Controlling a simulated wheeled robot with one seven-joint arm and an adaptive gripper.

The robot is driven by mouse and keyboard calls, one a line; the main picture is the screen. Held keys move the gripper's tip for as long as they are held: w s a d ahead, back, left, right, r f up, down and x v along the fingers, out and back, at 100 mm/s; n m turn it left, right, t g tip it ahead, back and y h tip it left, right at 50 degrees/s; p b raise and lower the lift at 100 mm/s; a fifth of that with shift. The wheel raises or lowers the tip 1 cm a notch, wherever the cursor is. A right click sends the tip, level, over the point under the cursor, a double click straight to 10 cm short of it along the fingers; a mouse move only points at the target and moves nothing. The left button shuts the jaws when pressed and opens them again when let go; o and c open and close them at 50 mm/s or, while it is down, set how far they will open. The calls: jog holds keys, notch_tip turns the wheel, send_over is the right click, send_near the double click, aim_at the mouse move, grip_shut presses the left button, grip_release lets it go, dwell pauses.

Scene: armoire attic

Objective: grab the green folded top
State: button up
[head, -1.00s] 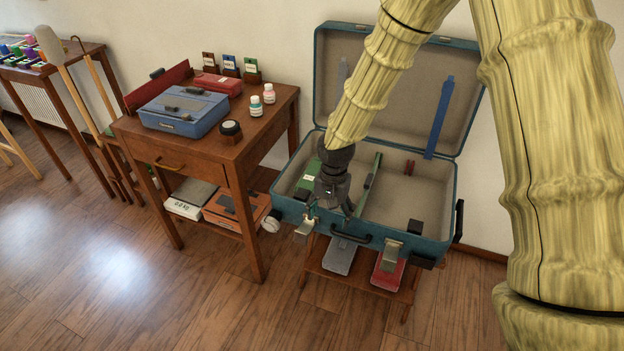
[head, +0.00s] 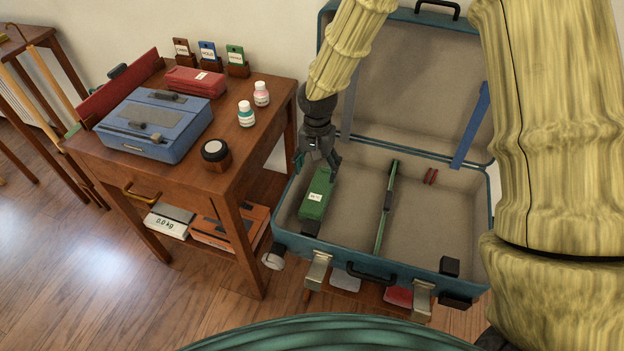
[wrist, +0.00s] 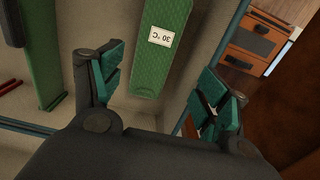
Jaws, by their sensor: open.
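The green folded top (head: 315,196) lies in the left compartment of the open suitcase (head: 352,263), with a white label reading 30 °C. In the wrist view the green top (wrist: 160,70) extends from the upper edge to between the open fingers. My gripper (head: 318,160) is at the far end of the top, by the suitcase's left rear. In the wrist view my gripper (wrist: 165,85) has its fingers spread apart, one on each side of the top's near end, with nothing between them held. Whether the fingers touch the top cannot be told.
A green divider (head: 386,205) splits the suitcase, and the right compartment holds a small red item (head: 430,176). The suitcase lid (head: 410,80) stands open behind. A wooden table (head: 185,185) with a blue case (head: 155,123) and bottles stands close on the left.

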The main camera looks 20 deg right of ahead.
aim_at(318, 189)
jog(key=shift+w+f, duration=0.1)
jog(key=shift+f, duration=0.05)
jog(key=shift+s+f, duration=0.75)
jog(key=shift+f, duration=0.15)
jog(key=f, duration=0.1)
jog(key=w+f, duration=0.1)
jog(key=f, duration=0.1)
jog(key=shift+b, duration=0.3)
jog(key=shift+d+f, duration=0.15)
jog(key=shift+f, duration=0.2)
jog(key=shift+w+d+f+b, duration=0.1)
jog(key=shift+f+b, duration=0.1)
jog(key=shift+f, duration=0.85)
jog(key=shift+d+f+b, duration=0.1)
jog(key=shift+f+b, duration=0.05)
jog(key=shift+f, duration=0.9)
jog(key=shift+c, duration=0.2)
jog(key=c, duration=0.8)
jog(key=shift+r, duration=0.1)
